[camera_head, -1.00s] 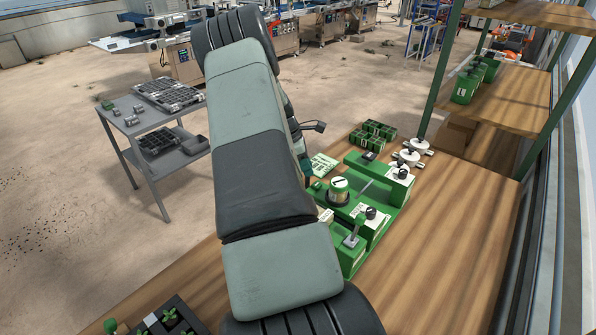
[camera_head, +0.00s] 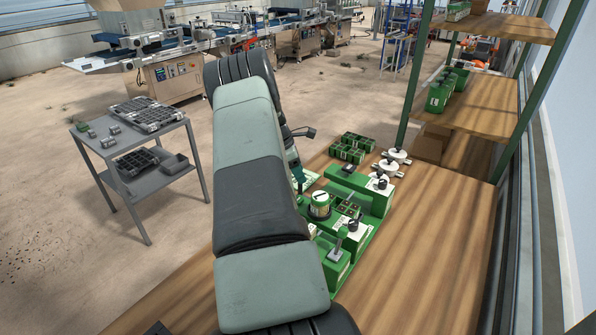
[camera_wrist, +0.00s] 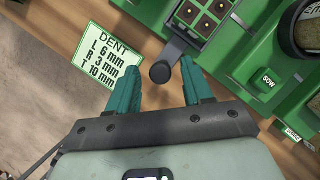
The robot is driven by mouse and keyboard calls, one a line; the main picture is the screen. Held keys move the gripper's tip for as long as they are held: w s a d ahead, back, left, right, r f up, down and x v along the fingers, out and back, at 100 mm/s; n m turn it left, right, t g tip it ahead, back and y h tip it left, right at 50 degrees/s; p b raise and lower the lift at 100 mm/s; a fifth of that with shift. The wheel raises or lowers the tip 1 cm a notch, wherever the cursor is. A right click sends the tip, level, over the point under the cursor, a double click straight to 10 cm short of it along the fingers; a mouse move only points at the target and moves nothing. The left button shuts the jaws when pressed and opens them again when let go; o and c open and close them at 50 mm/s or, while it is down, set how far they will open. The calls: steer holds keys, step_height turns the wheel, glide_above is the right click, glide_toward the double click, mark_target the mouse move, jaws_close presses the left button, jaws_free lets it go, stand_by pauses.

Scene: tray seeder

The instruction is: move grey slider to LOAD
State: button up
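The green seeder (camera_head: 357,240) stands on the wooden bench. In the wrist view a dark grey round knob (camera_wrist: 160,72) on a short arm joins a dark grey bar at the edge of a tray with square cells (camera_wrist: 203,14); I take this to be the grey slider. My gripper (camera_wrist: 159,80) is open, its two teal fingers on either side of the knob, with gaps showing. Whether they touch it cannot be told. A SOW label (camera_wrist: 267,81) is on the green housing to the right. No LOAD label is readable. My arm hides part of the seeder in the head view.
A DENT card (camera_wrist: 104,66) lies left of the fingers. A round drum (camera_head: 320,205) and an upright lever (camera_head: 338,244) stand on the seeder. White-topped knobs (camera_head: 398,155) and green blocks (camera_head: 353,147) are behind it. The bench's right side (camera_head: 440,250) is clear.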

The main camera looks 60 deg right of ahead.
steer(key=shift+r, duration=0.1)
steer(key=v, duration=1)
steer(key=shift+r, duration=0.3)
steer(key=shift+w+a, duration=0.1)
steer(key=shift+a, duration=0.05)
